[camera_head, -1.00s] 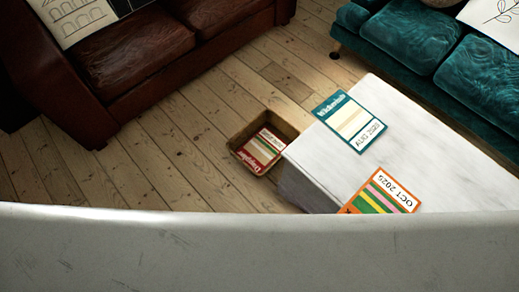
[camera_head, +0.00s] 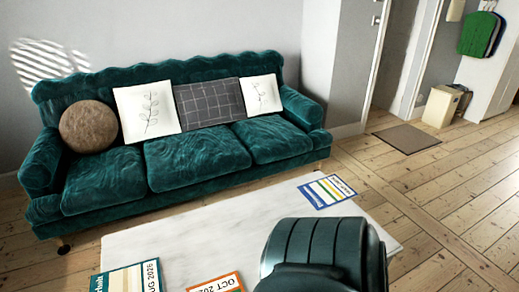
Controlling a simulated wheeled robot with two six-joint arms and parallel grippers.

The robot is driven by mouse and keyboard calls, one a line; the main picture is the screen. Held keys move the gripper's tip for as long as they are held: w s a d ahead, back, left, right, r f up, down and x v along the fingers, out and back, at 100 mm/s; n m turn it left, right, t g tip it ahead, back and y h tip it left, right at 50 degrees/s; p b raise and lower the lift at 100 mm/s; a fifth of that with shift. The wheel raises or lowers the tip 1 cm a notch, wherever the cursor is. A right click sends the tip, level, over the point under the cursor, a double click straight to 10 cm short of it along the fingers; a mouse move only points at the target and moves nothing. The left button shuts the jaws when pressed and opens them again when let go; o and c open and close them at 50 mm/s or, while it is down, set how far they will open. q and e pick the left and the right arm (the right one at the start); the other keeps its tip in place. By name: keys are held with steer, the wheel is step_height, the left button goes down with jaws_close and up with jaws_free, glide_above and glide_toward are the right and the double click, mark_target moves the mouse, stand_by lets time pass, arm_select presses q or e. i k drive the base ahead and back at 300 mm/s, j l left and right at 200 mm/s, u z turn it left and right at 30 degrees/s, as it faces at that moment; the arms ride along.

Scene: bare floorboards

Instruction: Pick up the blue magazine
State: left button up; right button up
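The blue magazine (camera_head: 327,191) lies flat on the white table (camera_head: 240,225), near its far right edge. It has a white cover panel with yellow and green stripes. A teal magazine (camera_head: 128,281) and an orange-edged magazine (camera_head: 217,284) lie at the table's near left, both cut off by the bottom of the picture. Neither of my grippers shows in the head view.
A teal sofa (camera_head: 190,150) with cushions stands behind the table. Open floorboards (camera_head: 450,200) lie to the right, with a brown doormat (camera_head: 407,138).

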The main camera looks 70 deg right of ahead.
mark_target(323, 194)
steer(key=z, duration=2.85)
